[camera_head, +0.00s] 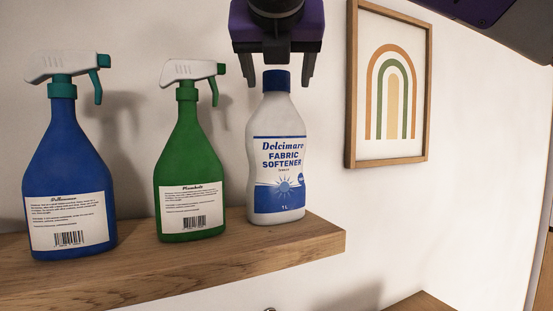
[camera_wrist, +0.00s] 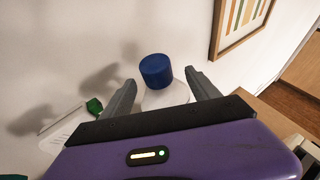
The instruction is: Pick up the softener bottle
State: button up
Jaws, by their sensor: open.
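The softener bottle (camera_head: 278,165) is white with a blue cap and a blue label reading "Fabric Softener". It stands upright near the right end of a wooden shelf (camera_head: 190,274). In the wrist view its blue cap (camera_wrist: 156,71) shows between the fingers, and most of its body is hidden below my gripper. My gripper (camera_head: 279,82) is open and points down from above. Its two fingers are on either side of the cap, with gaps between them and the cap. In the wrist view my gripper (camera_wrist: 162,88) holds nothing.
A green spray bottle (camera_head: 190,180) stands just left of the softener, and a blue spray bottle (camera_head: 70,180) stands farther left. The wall is close behind. A framed rainbow picture (camera_head: 389,85) hangs on the right. The shelf ends just right of the softener.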

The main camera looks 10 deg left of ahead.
jog(key=x, duration=0.4)
jog(key=shift+w+a+b, duration=0.15)
jog(key=shift+a+b, duration=0.1)
jog(key=shift+b, duration=0.05)
grip_shut()
jog(key=shift+r, duration=0.15)
